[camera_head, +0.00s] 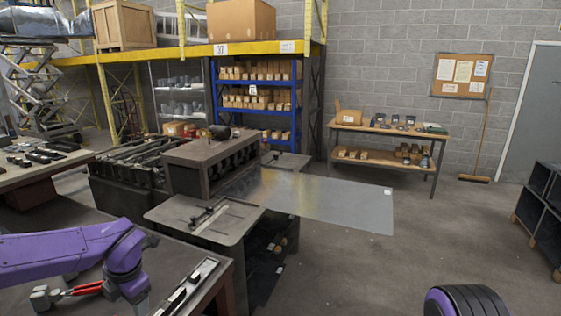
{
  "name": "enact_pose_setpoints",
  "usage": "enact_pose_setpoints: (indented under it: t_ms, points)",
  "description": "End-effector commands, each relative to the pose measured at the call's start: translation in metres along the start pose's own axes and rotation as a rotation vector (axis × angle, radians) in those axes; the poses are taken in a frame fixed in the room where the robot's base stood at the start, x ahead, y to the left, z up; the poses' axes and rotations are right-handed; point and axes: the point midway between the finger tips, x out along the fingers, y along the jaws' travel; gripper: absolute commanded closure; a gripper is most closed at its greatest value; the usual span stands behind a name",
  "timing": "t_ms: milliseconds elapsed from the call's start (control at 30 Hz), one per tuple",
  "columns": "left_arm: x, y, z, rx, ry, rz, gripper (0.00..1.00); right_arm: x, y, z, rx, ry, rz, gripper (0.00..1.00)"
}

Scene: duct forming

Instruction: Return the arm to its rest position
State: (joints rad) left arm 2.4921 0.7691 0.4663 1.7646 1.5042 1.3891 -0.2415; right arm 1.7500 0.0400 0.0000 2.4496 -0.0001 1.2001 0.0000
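My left arm (70,250) is purple and comes in from the left, low over the near dark table. It bends downward near the table's middle, and its far end runs to the bottom edge of the picture. No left gripper fingers show. A purple and black rounded part (465,300) at the bottom right looks like part of my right arm. My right gripper is out of view. A flat metal sheet (340,203) sticks out to the right from the dark forming machine (215,160).
Red-handled pliers (85,288) and a long metal tool (188,287) lie on the near table (215,265) close to my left arm. A small side table (205,216) stands just beyond. A wooden workbench (390,130) is at the back.

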Motion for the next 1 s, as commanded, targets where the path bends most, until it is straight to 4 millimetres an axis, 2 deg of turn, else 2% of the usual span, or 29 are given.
enact_pose_setpoints:
  t_ms: [133, 267, 367, 467, 500, 567, 600, 667, 700, 800, 900, 1000]
  points:
    - [0.024, 0.004, -0.007, 0.122, 0.025, 0.16, 0.33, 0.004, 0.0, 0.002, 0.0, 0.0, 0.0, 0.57]
    - [0.064, -0.003, -0.015, 0.317, 0.066, 0.33, 0.33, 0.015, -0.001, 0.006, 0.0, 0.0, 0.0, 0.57]
    - [0.109, -0.022, -0.025, 0.547, 0.098, 0.462, 0.33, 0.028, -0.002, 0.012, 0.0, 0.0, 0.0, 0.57]
    - [0.169, -0.061, -0.044, 0.883, 0.117, 0.564, 0.33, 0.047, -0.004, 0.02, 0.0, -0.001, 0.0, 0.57]
    - [0.195, -0.083, -0.055, 1.032, 0.117, 0.581, 0.33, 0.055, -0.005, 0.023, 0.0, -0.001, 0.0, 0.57]
    - [0.232, -0.117, -0.078, 1.254, 0.107, 0.58, 0.33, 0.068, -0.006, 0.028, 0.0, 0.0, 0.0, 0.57]
    - [0.254, -0.141, -0.095, 1.392, 0.094, 0.562, 0.33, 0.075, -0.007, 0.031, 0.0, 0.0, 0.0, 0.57]
    - [0.283, -0.176, -0.126, 1.584, 0.074, 0.514, 0.33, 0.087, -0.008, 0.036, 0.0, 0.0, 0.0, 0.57]
    - [0.3, -0.197, -0.148, 1.698, 0.062, 0.472, 0.33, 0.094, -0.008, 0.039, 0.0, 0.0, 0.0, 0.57]
    - [0.332, -0.237, -0.202, 1.924, 0.046, 0.354, 0.33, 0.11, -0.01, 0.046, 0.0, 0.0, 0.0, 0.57]
    - [0.352, -0.257, -0.244, 2.035, 0.077, 0.257, 0.33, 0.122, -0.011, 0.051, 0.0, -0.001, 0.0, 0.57]
    - [0.364, -0.267, -0.263, 2.078, 0.089, 0.209, 0.33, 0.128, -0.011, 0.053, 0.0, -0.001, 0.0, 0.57]
